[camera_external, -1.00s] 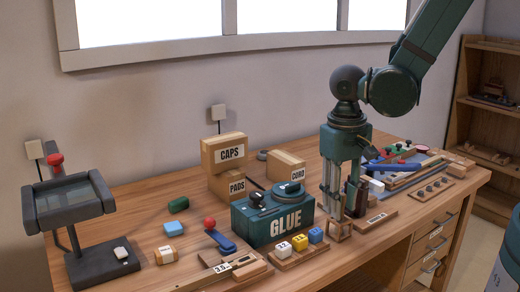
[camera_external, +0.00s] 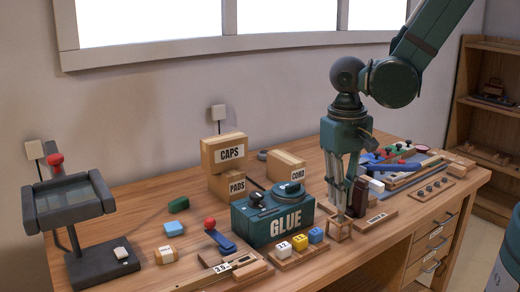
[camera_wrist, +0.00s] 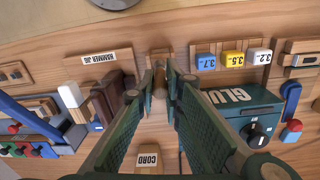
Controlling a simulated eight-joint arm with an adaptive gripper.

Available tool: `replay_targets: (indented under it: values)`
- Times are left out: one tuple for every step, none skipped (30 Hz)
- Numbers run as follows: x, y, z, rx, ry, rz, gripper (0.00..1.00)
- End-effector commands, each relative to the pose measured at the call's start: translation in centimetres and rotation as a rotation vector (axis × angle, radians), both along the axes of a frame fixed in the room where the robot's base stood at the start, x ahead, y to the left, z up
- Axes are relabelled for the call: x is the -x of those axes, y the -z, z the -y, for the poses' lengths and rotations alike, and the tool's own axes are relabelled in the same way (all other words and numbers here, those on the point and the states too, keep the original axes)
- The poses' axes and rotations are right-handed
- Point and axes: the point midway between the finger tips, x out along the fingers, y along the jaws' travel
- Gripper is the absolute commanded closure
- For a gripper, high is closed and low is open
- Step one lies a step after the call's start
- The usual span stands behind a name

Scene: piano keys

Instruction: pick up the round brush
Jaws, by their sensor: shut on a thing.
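My gripper (camera_external: 342,212) points straight down at the front of the bench, right of the glue box. In the wrist view its two fingertips (camera_wrist: 160,78) are closed on a narrow brown upright thing, which looks like the round brush (camera_wrist: 159,80). The brush is mostly hidden by the fingers, and its bristles cannot be made out. It stands at a small wooden holder (camera_external: 339,233), which also shows in the wrist view (camera_wrist: 160,54). I cannot tell whether the brush is clear of the holder.
The green glue box (camera_external: 274,222) and several numbered blocks (camera_external: 300,242) stand close on the left. A hammer jig board (camera_external: 376,220) and a dark brown block (camera_wrist: 114,90) are close on the other side. Cardboard boxes (camera_external: 224,154) stand behind.

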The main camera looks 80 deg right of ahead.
Motion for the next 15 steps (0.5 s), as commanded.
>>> replay_targets:
  values:
    - [0.1, -0.6, 0.0, 0.000, 0.000, 0.000, 0.98]
    - [0.1, -0.9, 0.0, 0.000, 0.000, 0.000, 0.98]
    - [0.1, -1.3, 0.0, 0.000, 0.000, 0.000, 0.98]
    - [0.0, -1.7, 0.0, 0.000, 0.000, 0.000, 0.98]
    - [0.1, -2.0, 0.0, 0.000, 0.000, 0.000, 0.98]
    - [0.1, -2.5, 0.0, 0.000, 0.000, 0.000, 0.98]
    - [0.1, -2.8, 0.0, 0.000, 0.000, 0.000, 0.98]
    - [0.1, -3.2, 0.0, 0.000, 0.000, 0.000, 0.98]
    - [0.1, -3.7, 0.0, 0.000, 0.000, 0.000, 0.98]
    - [0.1, -4.0, 0.0, 0.000, 0.000, 0.000, 0.98]
    - [0.1, -4.4, 0.0, 0.000, 0.000, 0.000, 0.98]
    - [0.1, -4.9, 0.0, 0.000, 0.000, 0.000, 0.98]
    - [0.1, -5.2, 0.0, 0.000, 0.000, 0.000, 0.98]
    - [0.1, -5.5, 0.0, 0.000, 0.000, 0.000, 0.98]
    - [0.1, -5.9, 0.0, 0.000, 0.000, 0.000, 0.98]
